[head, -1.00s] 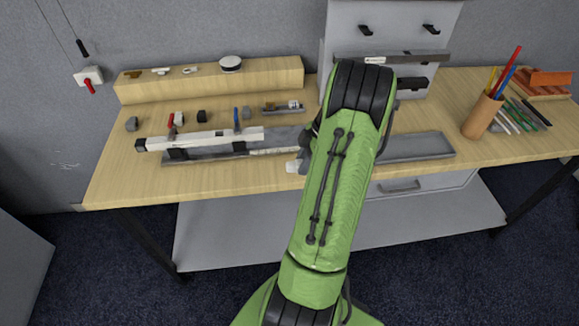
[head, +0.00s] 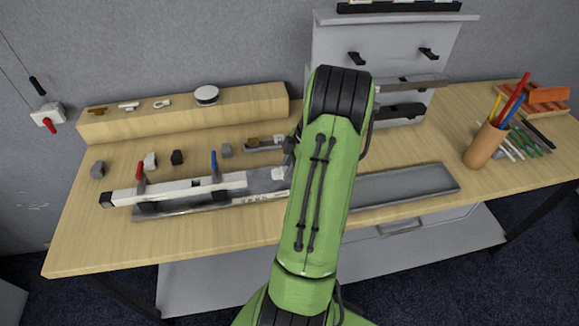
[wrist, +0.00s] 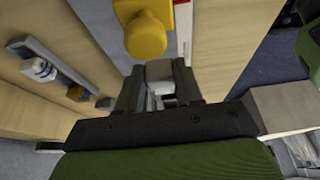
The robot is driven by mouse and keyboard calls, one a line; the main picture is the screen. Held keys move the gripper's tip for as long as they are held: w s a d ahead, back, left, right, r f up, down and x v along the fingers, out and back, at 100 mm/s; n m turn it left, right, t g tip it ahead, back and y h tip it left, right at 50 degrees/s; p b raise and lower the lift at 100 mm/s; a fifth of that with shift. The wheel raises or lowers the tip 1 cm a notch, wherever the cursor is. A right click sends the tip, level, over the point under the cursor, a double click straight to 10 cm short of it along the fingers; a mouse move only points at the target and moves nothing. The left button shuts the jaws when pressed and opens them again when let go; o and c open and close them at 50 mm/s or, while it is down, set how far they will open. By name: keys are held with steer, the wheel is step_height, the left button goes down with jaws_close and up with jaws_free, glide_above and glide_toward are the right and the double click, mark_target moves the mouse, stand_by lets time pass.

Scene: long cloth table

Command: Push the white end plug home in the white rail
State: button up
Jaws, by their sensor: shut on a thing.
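The white rail (head: 185,189) lies along the grey fixture at the left of the table, with a black cap at its left end. Red and blue clamp handles stand at it. In the wrist view my gripper (wrist: 159,74) is shut on a small whitish piece, the white end plug (wrist: 160,70), between its dark fingers. In the head view my green arm hides most of the gripper. A pale piece (head: 281,173) shows at the arm's left edge, right of the rail's open end and apart from it. I cannot tell whether plug and rail line up.
A yellow knob (wrist: 146,36) stands just beyond the fingers in the wrist view. A small grey tray (wrist: 55,70) holds a white and a brown piece. Small blocks lie behind the rail. A wooden step (head: 185,115) runs at the back; a pencil cup (head: 484,146) stands right.

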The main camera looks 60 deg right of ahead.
mark_target(277, 172)
steer(key=shift+a, duration=0.15)
steer(key=shift+w+a+b, duration=0.2)
steer(key=shift+w+b, duration=0.1)
steer(key=shift+w, duration=0.15)
steer(key=shift+w+a+b, duration=0.55)
steer(key=shift+w+a, duration=1.05)
steer(key=shift+w, duration=0.1)
steer(key=shift+w+a+b, duration=0.7)
steer(key=shift+w+a, duration=0.5)
steer(key=shift+w, duration=0.15)
stand_by(0.6)
steer(key=o, duration=1.1)
steer(key=p+v, duration=0.5)
steer(key=v, duration=1.1)
